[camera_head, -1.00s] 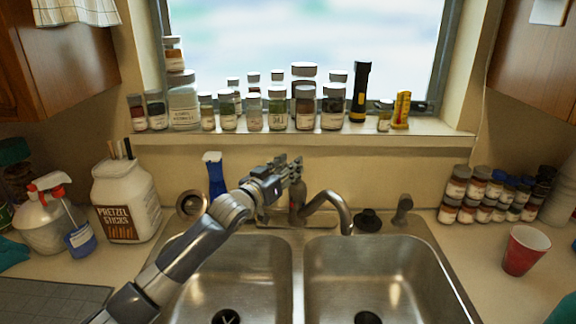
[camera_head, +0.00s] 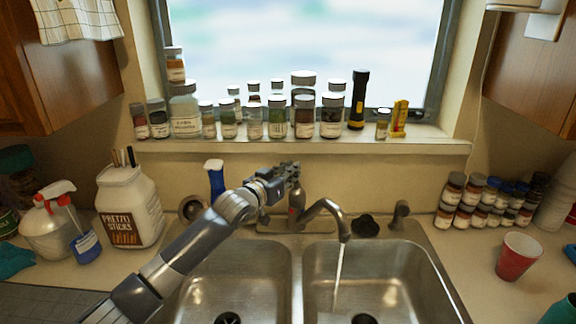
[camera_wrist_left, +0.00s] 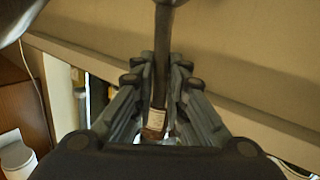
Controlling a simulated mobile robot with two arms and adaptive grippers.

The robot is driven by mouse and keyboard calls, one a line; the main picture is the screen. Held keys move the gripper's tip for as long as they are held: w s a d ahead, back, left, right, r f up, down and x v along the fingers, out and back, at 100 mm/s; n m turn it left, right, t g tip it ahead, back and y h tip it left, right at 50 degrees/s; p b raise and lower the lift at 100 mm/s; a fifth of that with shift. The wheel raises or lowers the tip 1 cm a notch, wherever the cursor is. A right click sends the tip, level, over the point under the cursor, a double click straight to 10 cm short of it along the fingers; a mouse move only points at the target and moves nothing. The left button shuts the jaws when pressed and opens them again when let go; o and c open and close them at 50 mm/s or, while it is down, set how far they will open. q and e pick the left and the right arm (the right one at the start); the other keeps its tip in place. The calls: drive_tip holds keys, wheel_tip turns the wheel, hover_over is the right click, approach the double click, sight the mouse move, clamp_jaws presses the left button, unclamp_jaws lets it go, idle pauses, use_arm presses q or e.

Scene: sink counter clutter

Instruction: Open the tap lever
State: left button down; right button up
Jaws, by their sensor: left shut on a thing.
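The metal tap (camera_head: 325,207) stands behind the double sink, its curved spout over the right basin. A thin stream of water (camera_head: 338,275) runs from the spout into that basin. My left gripper (camera_head: 293,172) is at the top of the tap body, shut on the tap lever. In the left wrist view the dark tap lever (camera_wrist_left: 163,40) runs between the fingers of my left gripper (camera_wrist_left: 160,75). In the head view the fingers largely hide the lever. My right gripper is not in view.
Jars and a flashlight (camera_head: 357,100) line the window sill (camera_head: 300,146) above the tap. A blue spray bottle (camera_head: 216,180) stands behind my left arm. A black stopper (camera_head: 366,224) sits right of the spout. A red cup (camera_head: 517,258) stands on the right counter.

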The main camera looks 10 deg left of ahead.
use_arm(q)
drive_tip(key=shift+w+d+r+g+y+p, duration=0.3)
drive_tip(key=shift+w+r+g+p, duration=0.25)
drive_tip(key=shift+p, duration=0.9)
drive_tip(key=shift+w+d+r+g+y+p, duration=0.3)
drive_tip(key=shift+g+p, duration=0.35)
drive_tip(key=shift+p, duration=0.75)
drive_tip(key=shift+w+f+g+p, duration=0.25)
drive_tip(key=shift+w+g+p, duration=0.05)
drive_tip(key=shift+g+p, duration=0.2)
drive_tip(key=shift+f, duration=0.15)
drive_tip(key=c, duration=1.6)
unclamp_jaws()
drive_tip(key=shift+c, duration=0.2)
drive_tip(key=v, duration=1.2)
drive_tip(key=shift+d, duration=0.15)
drive_tip(key=shift+f, duration=0.1)
